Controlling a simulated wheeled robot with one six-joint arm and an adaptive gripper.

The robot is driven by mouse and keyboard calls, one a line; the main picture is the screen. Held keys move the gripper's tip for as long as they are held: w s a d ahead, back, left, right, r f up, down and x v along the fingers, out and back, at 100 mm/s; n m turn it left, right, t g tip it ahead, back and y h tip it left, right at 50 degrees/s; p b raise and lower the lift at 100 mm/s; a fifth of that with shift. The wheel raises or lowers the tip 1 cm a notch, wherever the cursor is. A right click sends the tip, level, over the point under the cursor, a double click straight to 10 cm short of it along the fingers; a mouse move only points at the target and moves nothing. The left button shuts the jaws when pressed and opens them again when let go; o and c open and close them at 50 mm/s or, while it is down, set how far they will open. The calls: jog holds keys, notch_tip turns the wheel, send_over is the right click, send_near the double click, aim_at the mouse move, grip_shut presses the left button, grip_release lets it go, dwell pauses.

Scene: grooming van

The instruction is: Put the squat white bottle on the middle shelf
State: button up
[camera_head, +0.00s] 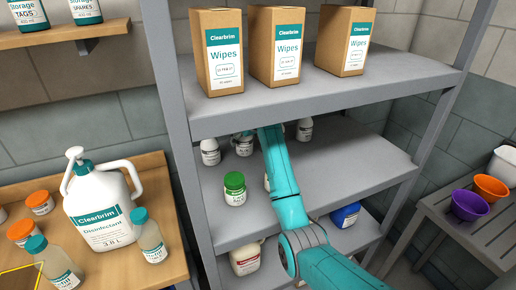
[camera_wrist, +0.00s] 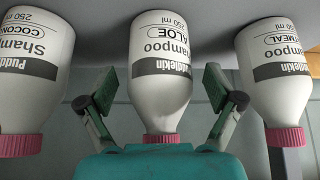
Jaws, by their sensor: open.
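In the wrist view, which appears upside down, a squat white Aloe shampoo bottle (camera_wrist: 160,75) with a pink cap stands between the fingers of my gripper (camera_wrist: 160,95). The fingers are open, one on each side, with gaps visible. Similar white bottles stand on both sides: Coconut (camera_wrist: 35,80) at left and one with a partly cut-off label (camera_wrist: 278,80) at right. In the head view my arm reaches onto the middle shelf (camera_head: 330,165), where small white bottles (camera_head: 210,152) stand at the back. My gripper is mostly hidden there. I cannot tell which bottle the task names.
A green-lidded jar (camera_head: 235,188) stands near the middle shelf's front. Wipes boxes (camera_head: 288,45) fill the top shelf above my arm. The lower shelf holds a red-labelled white container (camera_head: 246,258) and a blue one (camera_head: 345,214). The middle shelf's right side is clear.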

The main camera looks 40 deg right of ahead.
jog(key=v, duration=0.3)
jog(key=shift+s+r, duration=0.15)
jog(key=shift+r, duration=0.2)
jog(key=s, duration=0.4)
jog(key=s+a, duration=0.1)
jog(key=s, duration=0.3)
jog(key=s+a, duration=0.1)
jog(key=s, duration=0.2)
jog(key=shift+s+f, duration=0.15)
jog(key=shift+s, duration=0.25)
